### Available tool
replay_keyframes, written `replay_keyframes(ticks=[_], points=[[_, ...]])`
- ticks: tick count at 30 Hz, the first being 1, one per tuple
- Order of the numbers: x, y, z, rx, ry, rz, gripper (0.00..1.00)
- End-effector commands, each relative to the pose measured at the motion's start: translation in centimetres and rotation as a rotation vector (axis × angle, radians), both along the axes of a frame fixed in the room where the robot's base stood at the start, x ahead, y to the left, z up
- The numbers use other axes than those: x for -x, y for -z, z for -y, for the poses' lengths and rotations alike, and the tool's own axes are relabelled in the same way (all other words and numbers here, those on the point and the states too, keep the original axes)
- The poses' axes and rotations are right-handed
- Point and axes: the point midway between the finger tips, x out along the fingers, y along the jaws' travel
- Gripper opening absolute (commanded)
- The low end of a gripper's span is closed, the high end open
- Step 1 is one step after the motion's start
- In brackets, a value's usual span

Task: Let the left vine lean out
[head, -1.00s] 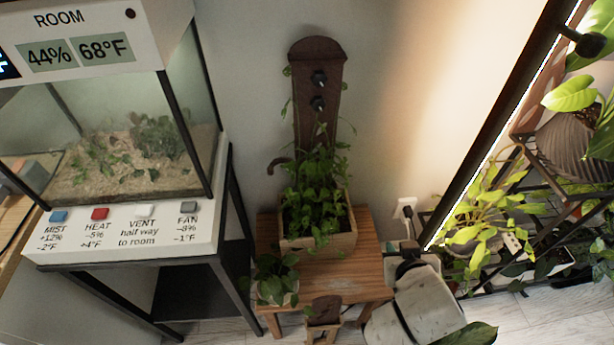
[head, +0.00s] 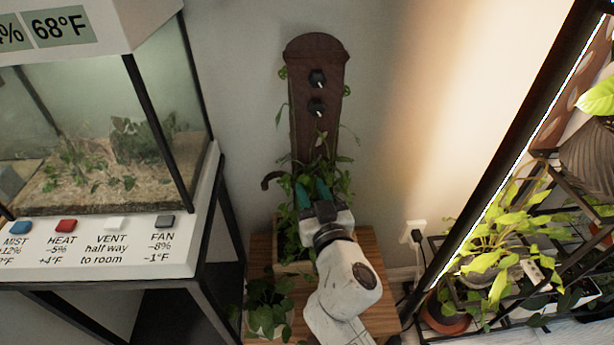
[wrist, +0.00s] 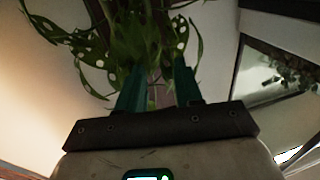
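A tall dark brown board (head: 318,60) stands behind a wooden planter box (head: 292,267), with two black knobs (head: 317,78) on its upper part. Green vines (head: 345,160) climb both sides of the board. The left vine (head: 282,118) shows a few thin leafy stems along the left edge. A dark curved hook (head: 271,178) sticks out left, low on the board. My gripper (head: 315,188) is in front of the foliage at the board's lower part, hiding much of the planter. In the wrist view its teal fingers (wrist: 160,85) are apart, with spotted leaves (wrist: 95,48) just beyond.
The planter rests on a wooden table (head: 370,245), with a small potted plant (head: 268,305) at its front left. A glass terrarium (head: 90,150) on a stand with coloured buttons is at left. A plant shelf with a lit bar (head: 500,180) is at right.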

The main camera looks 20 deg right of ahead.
Motion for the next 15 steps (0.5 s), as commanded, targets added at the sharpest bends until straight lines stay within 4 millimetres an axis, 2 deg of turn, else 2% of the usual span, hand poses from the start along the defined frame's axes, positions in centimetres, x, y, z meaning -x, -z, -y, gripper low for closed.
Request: replay_keyframes(ticks=[1, 6, 15], points=[[-1.0, -0.1, 0.2, 0.000, 0.002, 0.000, 0.35], [-3.1, 0.0, 0.5, 0.000, 0.002, 0.000, 0.35], [-4.2, 0.0, 0.6, 0.000, 0.002, -0.001, 0.35]])
